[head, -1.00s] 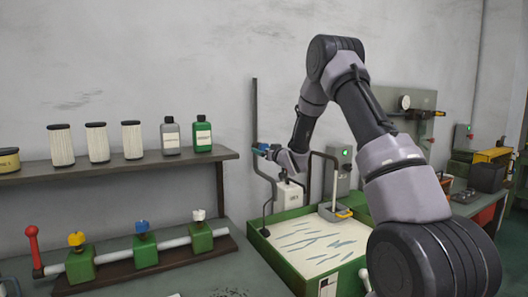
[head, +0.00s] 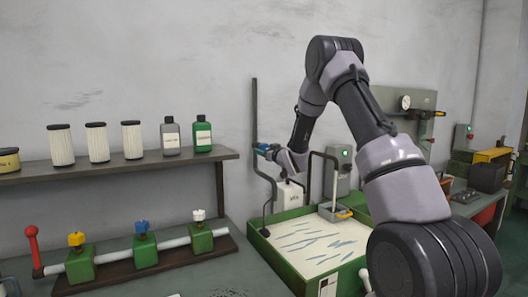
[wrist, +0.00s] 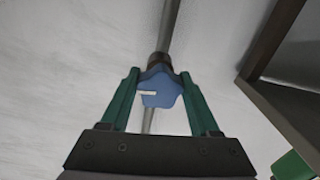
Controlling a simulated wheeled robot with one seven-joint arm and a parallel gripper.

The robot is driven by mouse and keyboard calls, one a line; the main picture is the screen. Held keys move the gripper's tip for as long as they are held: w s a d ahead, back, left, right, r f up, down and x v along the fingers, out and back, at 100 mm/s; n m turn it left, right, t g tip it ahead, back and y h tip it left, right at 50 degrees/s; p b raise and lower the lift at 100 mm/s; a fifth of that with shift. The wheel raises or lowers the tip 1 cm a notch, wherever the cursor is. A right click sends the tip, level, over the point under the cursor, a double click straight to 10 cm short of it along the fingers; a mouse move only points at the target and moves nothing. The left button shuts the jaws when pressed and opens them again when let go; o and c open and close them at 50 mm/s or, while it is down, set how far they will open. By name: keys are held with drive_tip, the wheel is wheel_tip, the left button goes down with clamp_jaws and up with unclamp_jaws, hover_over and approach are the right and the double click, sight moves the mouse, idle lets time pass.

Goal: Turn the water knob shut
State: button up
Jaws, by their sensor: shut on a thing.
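A blue knob (wrist: 160,88) with a white mark sits on a vertical grey pipe, just below a brown fitting, in the wrist view. My gripper (wrist: 158,78) has one green finger on each side of the knob and is shut on it. In the head view the same blue knob (head: 262,147) is small on the wall pipe (head: 255,110), partly hidden by my gripper. The white mark lies roughly level in the wrist view, left of the knob's middle.
A green tray (head: 262,248) with a pale slotted surface stands below my arm. On the bench at left, green valve blocks carry a yellow knob (head: 76,239), another blue knob (head: 142,226) and a white knob (head: 198,214). A shelf (head: 105,166) holds filters and bottles.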

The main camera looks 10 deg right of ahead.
drive_tip(key=n, duration=0.8)
drive_tip(key=shift+d+n, duration=0.1)
drive_tip(key=shift+n, duration=0.3)
drive_tip(key=n, duration=0.4)
drive_tip(key=shift+n, duration=0.3)
drive_tip(key=shift+d+r+n, duration=0.1)
drive_tip(key=shift+n, duration=1.5)
drive_tip(key=o, duration=1.4)
drive_tip(key=shift+c, duration=0.2)
drive_tip(key=v, duration=1)
drive_tip(key=shift+s, duration=0.4)
